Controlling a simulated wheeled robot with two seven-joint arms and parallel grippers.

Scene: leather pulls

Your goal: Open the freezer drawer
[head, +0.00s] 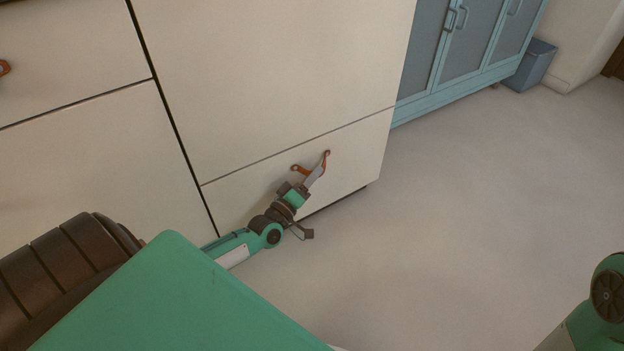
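The freezer drawer (350,150) is the low cream front at the bottom of the tall cream unit. It looks flush with the panel above and closed. Its handle is a tan leather pull (301,170) with dark round mounts at both ends. My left gripper (315,170) reaches up from the lower left and is at the pull, its grey finger overlapping the middle of the strap. The finger hides part of the strap, and I cannot tell whether the gripper is shut on it. My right gripper is out of view; only a part of my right arm shows at the lower right.
More cream fronts (80,160) stand to the left, with another leather pull (4,68) at the left edge. A blue cabinet (465,45) and a blue-grey bin (532,66) stand at the back right. The pale floor (480,190) before the drawer is clear.

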